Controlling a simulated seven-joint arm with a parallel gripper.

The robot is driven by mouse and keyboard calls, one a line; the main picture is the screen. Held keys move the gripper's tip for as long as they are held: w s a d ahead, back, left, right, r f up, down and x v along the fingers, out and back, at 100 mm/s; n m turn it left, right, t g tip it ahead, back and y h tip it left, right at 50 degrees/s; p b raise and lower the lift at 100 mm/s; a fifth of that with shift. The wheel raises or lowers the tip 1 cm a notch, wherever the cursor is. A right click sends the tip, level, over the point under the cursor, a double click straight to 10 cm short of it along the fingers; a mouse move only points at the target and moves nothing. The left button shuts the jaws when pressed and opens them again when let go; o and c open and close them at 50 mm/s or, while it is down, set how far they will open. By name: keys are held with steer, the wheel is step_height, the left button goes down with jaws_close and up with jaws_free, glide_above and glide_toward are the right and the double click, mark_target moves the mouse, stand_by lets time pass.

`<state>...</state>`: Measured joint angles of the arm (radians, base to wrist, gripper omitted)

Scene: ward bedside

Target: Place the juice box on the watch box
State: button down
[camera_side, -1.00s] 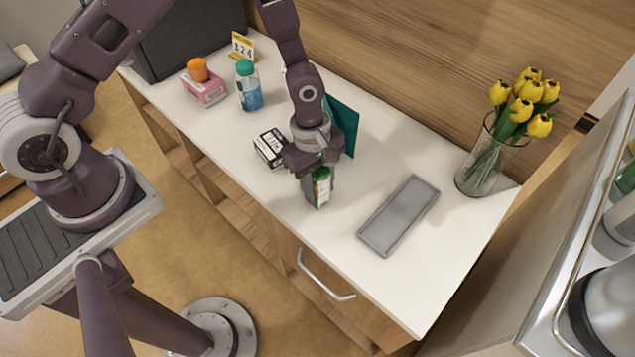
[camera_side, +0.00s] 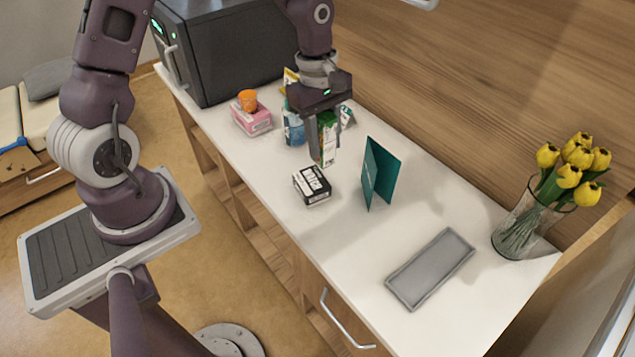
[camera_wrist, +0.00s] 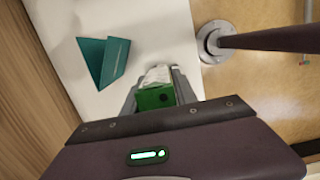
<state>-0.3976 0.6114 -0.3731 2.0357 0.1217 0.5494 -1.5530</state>
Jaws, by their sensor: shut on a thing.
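My gripper (camera_side: 322,150) is shut on a small green and white juice box (camera_side: 329,145), held upright above the counter. In the wrist view the green top of the juice box (camera_wrist: 155,98) shows between the fingers. A black and white box with lettering (camera_side: 312,186), which I take for the watch box, lies on the counter just below the juice box in the side picture. The two look apart, and I cannot tell whether the juice box is straight above it or behind it. A finger partly hides the juice box.
A teal folded card (camera_side: 379,172) stands right of the watch box. A grey tray (camera_side: 432,268) and a glass vase of yellow tulips (camera_side: 530,217) are further right. A blue bottle (camera_side: 293,128) and a pink box (camera_side: 252,120) with an orange thing (camera_side: 247,100) stand left.

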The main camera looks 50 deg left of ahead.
steer(key=a, duration=0.4)
glide_above(313, 181)
step_height(313, 181, down, 9)
steer(key=shift+a+r, duration=0.1)
steer(key=c, duration=1)
jaws_free()
steer(key=shift+o, duration=0.2)
